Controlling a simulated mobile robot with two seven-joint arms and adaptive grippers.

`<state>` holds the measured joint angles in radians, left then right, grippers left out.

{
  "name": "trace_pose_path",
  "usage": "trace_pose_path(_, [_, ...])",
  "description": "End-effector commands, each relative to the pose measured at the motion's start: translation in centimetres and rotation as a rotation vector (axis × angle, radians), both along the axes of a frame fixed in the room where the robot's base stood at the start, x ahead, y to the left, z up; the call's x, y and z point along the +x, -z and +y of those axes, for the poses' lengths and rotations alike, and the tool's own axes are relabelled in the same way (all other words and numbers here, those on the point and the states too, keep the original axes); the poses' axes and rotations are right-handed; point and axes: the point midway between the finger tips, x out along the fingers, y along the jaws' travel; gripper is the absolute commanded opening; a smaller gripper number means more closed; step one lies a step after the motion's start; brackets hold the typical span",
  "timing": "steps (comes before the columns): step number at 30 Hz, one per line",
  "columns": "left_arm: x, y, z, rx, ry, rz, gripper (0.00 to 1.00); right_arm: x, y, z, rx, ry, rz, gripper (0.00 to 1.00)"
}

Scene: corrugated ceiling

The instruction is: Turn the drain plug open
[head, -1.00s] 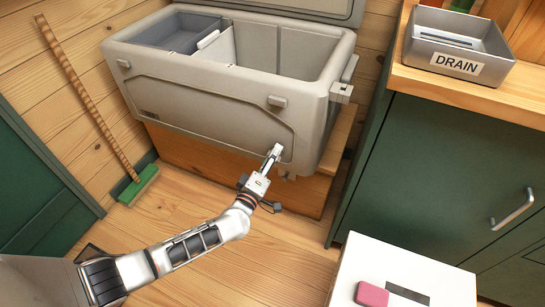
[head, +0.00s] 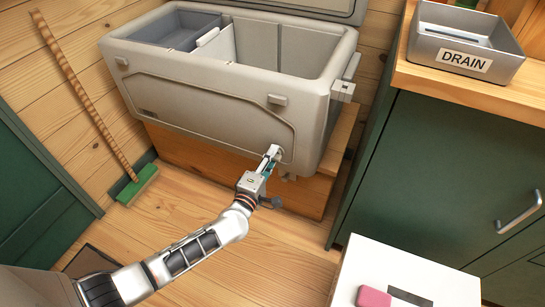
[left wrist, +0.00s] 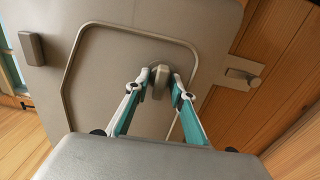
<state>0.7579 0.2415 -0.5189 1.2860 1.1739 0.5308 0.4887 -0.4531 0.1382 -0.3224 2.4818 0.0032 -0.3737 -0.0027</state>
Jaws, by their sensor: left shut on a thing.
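The drain plug (left wrist: 159,84) is a small grey knob low on the front wall of a grey cooler (head: 205,105), near its right end. In the left wrist view it sits between the two fingertips of my left gripper (left wrist: 160,82), which is shut on it. In the head view the left gripper (head: 272,158) reaches the lower right of the cooler's front, and its fingers hide most of the plug. The cooler stands open on a wooden bench (head: 215,165). My right gripper is not in view.
A metal tray labelled DRAIN (head: 463,64) stands on the wooden counter above a green cabinet (head: 450,170). A white surface with a pink block (head: 373,297) is at the lower right. A green broom (head: 137,184) leans at the left. The middle floor is clear.

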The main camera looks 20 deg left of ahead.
Motion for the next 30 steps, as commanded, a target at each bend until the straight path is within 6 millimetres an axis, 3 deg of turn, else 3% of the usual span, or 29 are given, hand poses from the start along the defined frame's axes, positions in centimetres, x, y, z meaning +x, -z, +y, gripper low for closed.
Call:
trace_pose_path(6, [0.0, 0.0, -0.1, -0.001, 0.001, 0.001, 0.02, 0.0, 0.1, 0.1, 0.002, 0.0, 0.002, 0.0])
trace_pose_path(7, [0.0, 0.0, -0.1, -0.001, 0.001, 0.001, 0.26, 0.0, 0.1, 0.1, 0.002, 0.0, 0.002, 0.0])
trace_pose_path(9, [0.0, 0.0, -0.1, -0.001, 0.001, 0.001, 0.39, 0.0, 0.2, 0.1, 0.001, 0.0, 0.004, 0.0])
trace_pose_path(21, [-0.4, 0.1, 0.0, 0.0, 0.0, 0.002, 0.39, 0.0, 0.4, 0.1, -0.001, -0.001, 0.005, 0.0])
trace_pose_path(26, [-2.3, 0.1, 0.1, 0.0, 0.0, 0.002, 0.39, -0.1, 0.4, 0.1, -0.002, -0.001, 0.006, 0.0])
trace_pose_path(30, [-5.0, 0.2, 0.2, 0.0, 0.0, 0.003, 0.39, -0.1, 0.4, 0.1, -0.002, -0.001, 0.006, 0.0])
